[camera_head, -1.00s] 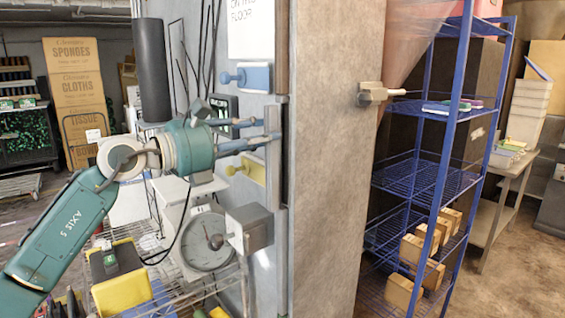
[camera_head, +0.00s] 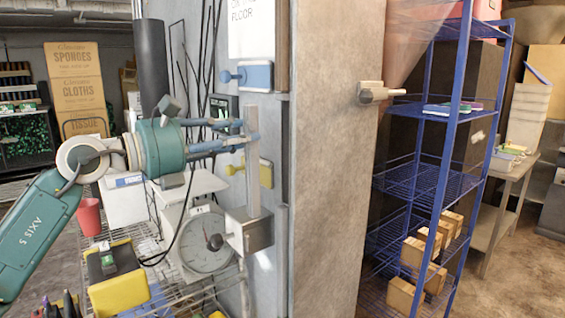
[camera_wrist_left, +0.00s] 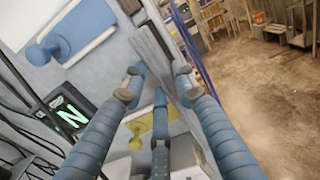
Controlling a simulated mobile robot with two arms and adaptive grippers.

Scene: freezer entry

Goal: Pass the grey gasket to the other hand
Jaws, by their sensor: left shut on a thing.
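The grey gasket (camera_head: 253,180) is a long straight strip, held upright in front of the grey door panel. My left gripper (camera_head: 243,135) comes in from the left and is shut on its upper part. The gasket's lower end is close to a metal latch box (camera_head: 248,232); I cannot tell whether they touch. In the left wrist view the gasket (camera_wrist_left: 150,50) runs slantwise between the fingers of my left gripper (camera_wrist_left: 156,84). My right gripper is not in view.
A blue handle plate (camera_head: 258,76) and a yellow one (camera_head: 265,173) are on the panel. A round dial scale (camera_head: 208,240) and a red cup (camera_head: 89,216) stand on the wire rack below my left arm. A blue wire shelf (camera_head: 410,180) stands at the right.

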